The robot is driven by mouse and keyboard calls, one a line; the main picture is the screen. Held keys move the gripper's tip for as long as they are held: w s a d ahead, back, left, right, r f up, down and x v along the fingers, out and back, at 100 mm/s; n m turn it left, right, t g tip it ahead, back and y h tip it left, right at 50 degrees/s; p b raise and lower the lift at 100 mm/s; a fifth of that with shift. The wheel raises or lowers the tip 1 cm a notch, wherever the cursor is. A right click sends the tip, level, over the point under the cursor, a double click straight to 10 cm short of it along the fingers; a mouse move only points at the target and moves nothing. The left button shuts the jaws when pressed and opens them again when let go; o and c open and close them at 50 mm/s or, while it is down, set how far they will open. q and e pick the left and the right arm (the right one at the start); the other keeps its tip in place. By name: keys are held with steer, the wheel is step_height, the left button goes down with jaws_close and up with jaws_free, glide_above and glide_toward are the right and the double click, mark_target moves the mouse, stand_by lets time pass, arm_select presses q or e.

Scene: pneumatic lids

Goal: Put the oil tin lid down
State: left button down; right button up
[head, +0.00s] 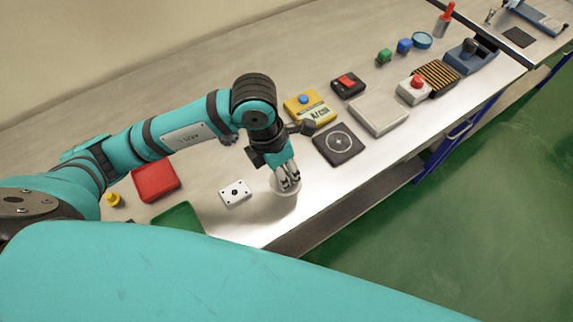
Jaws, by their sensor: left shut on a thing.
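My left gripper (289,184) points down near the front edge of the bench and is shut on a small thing. Right under and around its fingertips is a pale round thing (287,195), which looks like the oil tin lid. The fingers hide its middle, and I cannot tell whether it touches the bench (240,220) or hangs just above it. My right gripper is not in view.
A white plate with a dark centre (235,193) lies left of the gripper. A black pad with a circle mark (339,144) lies to the right. A red tray (155,182), a green tray (180,219), and a yellow box (309,108) stand nearby.

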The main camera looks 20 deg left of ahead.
arm_select(q)
steer(key=w, duration=0.2)
steer(key=shift+w+a, duration=0.2)
steer(key=shift+w, duration=0.2)
steer(key=shift+w+f+p, duration=0.15)
steer(key=shift+f+p, duration=0.05)
steer(key=shift+p, duration=0.15)
steer(key=shift+f, duration=0.4)
steer(key=shift+a+p+x, duration=0.2)
steer(key=shift+p+x, duration=0.5)
steer(key=shift+x, duration=0.35)
steer(key=shift+f, duration=0.2)
steer(key=shift+f+b, duration=0.3)
steer(key=c, duration=1.3)
jaws_free()
steer(key=shift+r, duration=0.1)
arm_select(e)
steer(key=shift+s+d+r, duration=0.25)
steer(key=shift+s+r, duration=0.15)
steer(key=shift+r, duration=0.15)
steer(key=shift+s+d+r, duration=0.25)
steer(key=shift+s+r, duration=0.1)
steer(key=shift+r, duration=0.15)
arm_select(q)
steer(key=shift+o, duration=0.2)
